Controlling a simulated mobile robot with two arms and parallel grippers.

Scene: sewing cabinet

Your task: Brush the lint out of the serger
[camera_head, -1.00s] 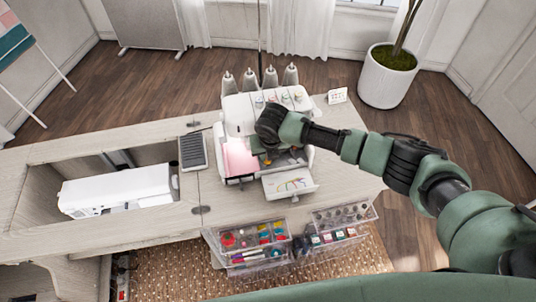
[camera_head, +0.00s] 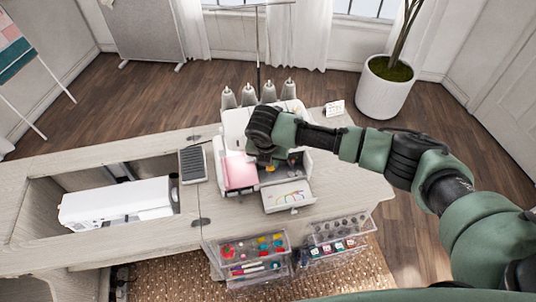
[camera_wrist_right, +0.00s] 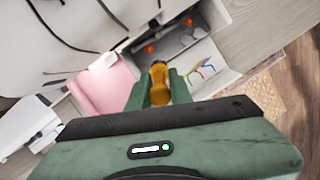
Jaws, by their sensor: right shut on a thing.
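The white serger (camera_head: 236,122) stands on the table with its front cover (camera_head: 287,196) folded down, showing a coloured threading diagram. A pink panel or cloth (camera_head: 239,171) lies at its left front; it also shows in the right wrist view (camera_wrist_right: 104,86). My right gripper (camera_wrist_right: 160,92) is shut on a yellow-brown handle (camera_wrist_right: 159,78), apparently the brush, over the serger's open front. The brush tip is hidden, so I cannot tell whether it touches the serger. Orange-red parts (camera_wrist_right: 149,49) show inside the opening. My left gripper is not in view.
A white sewing machine (camera_head: 115,202) lies in the cabinet recess at left, beside a dark foot pedal (camera_head: 193,164). Clear drawers (camera_head: 250,250) of notions stand open below the table's front edge. Thread cones (camera_head: 248,96) stand behind the serger, and a small card (camera_head: 335,108) at right.

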